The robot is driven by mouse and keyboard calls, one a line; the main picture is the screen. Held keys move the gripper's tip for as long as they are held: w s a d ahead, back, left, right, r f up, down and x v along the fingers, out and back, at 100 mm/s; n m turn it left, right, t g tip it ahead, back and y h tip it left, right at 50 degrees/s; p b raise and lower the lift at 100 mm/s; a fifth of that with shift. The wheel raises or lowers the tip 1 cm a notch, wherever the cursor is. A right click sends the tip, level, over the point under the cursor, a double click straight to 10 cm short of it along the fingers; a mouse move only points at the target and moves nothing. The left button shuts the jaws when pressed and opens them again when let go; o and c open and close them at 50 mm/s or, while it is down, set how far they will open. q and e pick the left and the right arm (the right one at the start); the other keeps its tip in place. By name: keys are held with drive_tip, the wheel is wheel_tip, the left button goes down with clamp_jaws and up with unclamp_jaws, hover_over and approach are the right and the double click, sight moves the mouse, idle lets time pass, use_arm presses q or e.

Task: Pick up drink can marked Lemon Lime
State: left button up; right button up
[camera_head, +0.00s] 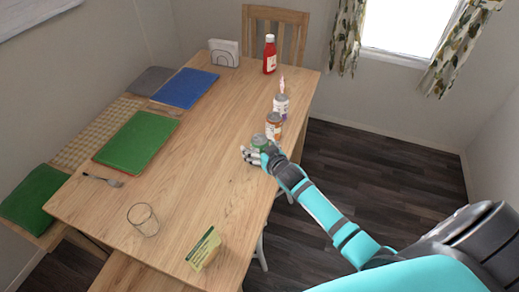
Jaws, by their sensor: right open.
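A green drink can (259,140) stands near the right edge of the wooden table (205,150); its label is too small to read. My right gripper (250,155) is open at the near side of this can and hides its lower part. I cannot tell whether the fingers touch it. An orange-brown can (273,125) stands just behind it, and a white and purple can (281,105) stands farther back. My left gripper is not in view.
A red bottle (270,54), a napkin holder (224,53), green mat (136,140), blue mat (185,88), fork (103,180), glass (143,219) and yellow-green carton (204,249) are on the table. The table's middle is clear. A chair (275,30) stands behind.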

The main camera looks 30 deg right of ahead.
drive_tip(key=shift+w+f, duration=0.1)
drive_tip(key=shift+w, duration=0.15)
drive_tip(key=c, duration=1.5)
drive_tip(key=shift+r, duration=0.25)
